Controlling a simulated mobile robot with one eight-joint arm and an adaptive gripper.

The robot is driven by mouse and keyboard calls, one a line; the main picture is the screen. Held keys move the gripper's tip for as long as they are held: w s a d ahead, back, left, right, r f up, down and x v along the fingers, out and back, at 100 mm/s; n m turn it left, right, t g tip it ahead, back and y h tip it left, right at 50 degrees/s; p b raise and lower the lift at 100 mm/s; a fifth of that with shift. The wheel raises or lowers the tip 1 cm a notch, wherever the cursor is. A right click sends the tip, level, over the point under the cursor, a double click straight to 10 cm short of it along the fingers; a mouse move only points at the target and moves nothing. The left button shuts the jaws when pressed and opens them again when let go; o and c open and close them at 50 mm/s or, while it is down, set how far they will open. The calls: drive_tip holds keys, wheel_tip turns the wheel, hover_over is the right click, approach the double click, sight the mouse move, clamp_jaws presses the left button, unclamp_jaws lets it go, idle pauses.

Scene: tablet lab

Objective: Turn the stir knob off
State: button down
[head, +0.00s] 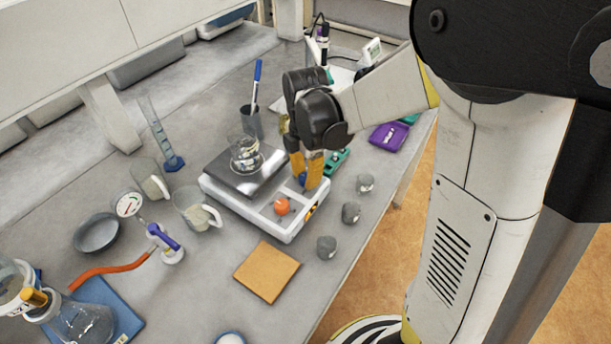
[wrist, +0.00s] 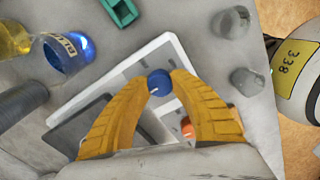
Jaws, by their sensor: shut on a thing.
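A white hotplate stirrer (head: 255,215) stands on the grey bench, with a dark top plate (head: 243,172) that carries a glass beaker (head: 245,155). Its front panel has an orange knob (head: 282,206) and a blue knob (head: 302,179). My gripper (head: 308,180) reaches down over the panel with yellow fingers. In the wrist view my gripper (wrist: 160,80) is shut on the blue knob (wrist: 159,83), one fingertip on each side. The orange knob (wrist: 187,127) shows beside the right finger. I cannot read which knob is for stirring or any mark of its setting.
Several small grey pots (head: 351,212) stand close along the hotplate's right side. A tan square mat (head: 267,271) lies in front.

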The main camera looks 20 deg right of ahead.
drive_tip(key=c, duration=1.1)
unclamp_jaws()
drive_tip(key=shift+o, duration=0.2)
wheel_tip(320, 180, up, 12)
drive_tip(key=m+t, duration=0.3)
drive_tip(key=m, duration=0.7)
approach(306, 177)
drive_tip(key=s+r, duration=0.4)
drive_tip(key=s+f+m+t+b, duration=0.1)
drive_tip(key=s+m+t, duration=0.3)
drive_tip(key=m, duration=0.6)
drive_tip(key=shift+s+f+m, duration=0.3)
drive_tip(key=shift+s+f, duration=0.45)
drive_tip(key=shift+s, duration=0.15)
